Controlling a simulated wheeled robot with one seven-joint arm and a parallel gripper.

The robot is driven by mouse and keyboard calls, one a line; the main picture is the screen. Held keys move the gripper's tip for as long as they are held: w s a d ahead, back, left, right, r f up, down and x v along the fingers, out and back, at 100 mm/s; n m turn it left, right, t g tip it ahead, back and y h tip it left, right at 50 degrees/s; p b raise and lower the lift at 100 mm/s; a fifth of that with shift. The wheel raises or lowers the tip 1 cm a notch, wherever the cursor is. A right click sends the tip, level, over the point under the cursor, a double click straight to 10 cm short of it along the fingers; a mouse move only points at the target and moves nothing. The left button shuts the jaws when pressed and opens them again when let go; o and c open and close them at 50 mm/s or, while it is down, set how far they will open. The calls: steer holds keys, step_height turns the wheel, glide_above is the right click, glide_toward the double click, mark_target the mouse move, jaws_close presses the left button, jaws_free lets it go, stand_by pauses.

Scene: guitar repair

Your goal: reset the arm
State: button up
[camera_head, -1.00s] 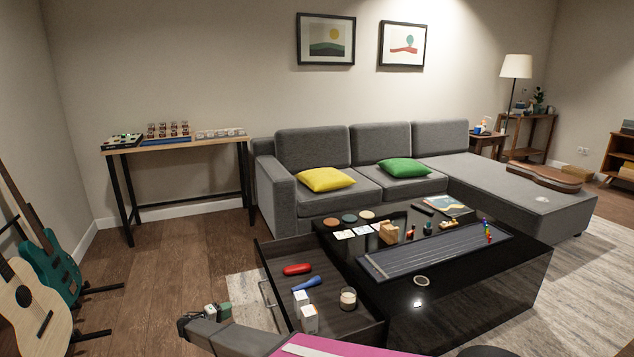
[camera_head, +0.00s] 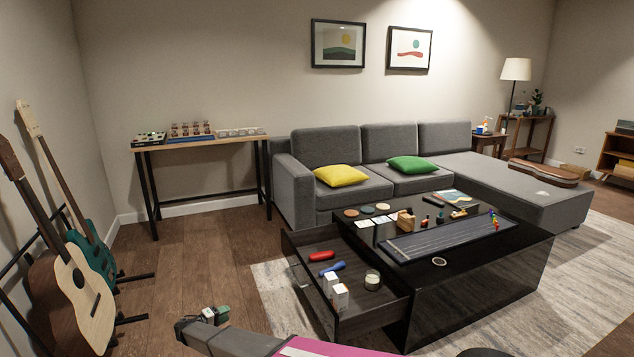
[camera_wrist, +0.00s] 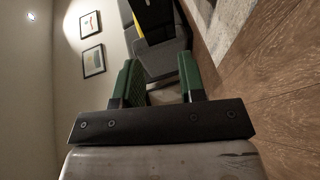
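My arm with its gripper (camera_head: 215,314) is at the bottom of the head view, left of the coffee table's open drawer. In the wrist view my gripper (camera_wrist: 160,72) has its two green fingers well apart, with nothing between them that it holds. The grey sofa shows beyond the fingers. The gripper appears to touch nothing.
The black coffee table (camera_head: 480,295) has an open drawer (camera_head: 362,322) holding a red object (camera_head: 321,256), a blue object (camera_head: 332,268), white boxes and a glass candle (camera_head: 372,280). Guitars (camera_head: 82,290) stand at left. A bench (camera_head: 205,142) stands by the wall. Wooden floor between is clear.

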steer(key=s+d+r+m+g+y, duration=0.1)
steer(key=d+r+g, duration=0.2)
steer(key=d, duration=0.8)
steer(key=s+d+r+m+g, duration=0.1)
steer(key=d+r+m+g, duration=0.2)
steer(key=d, duration=0.9)
steer(key=s+d+r+g+y, duration=0.1)
steer(key=d+r+g, duration=0.25)
steer(key=d, duration=0.75)
steer(key=s+d+r+m+y, duration=0.1)
steer(key=s+d+r+y, duration=0.2)
steer(key=s+d, duration=0.3)
steer(key=s+d+r+m+g+y, duration=0.1)
steer(key=s+d+r+y, duration=0.2)
steer(key=s+d+r, duration=0.3)
steer(key=s+d+r+m+y, duration=0.2)
steer(key=s+d+r, duration=0.3)
steer(key=d, duration=0.7)
steer(key=shift+s+d+g+y, duration=0.35)
steer(key=shift+s+y, duration=0.15)
steer(key=shift+s, duration=0.2)
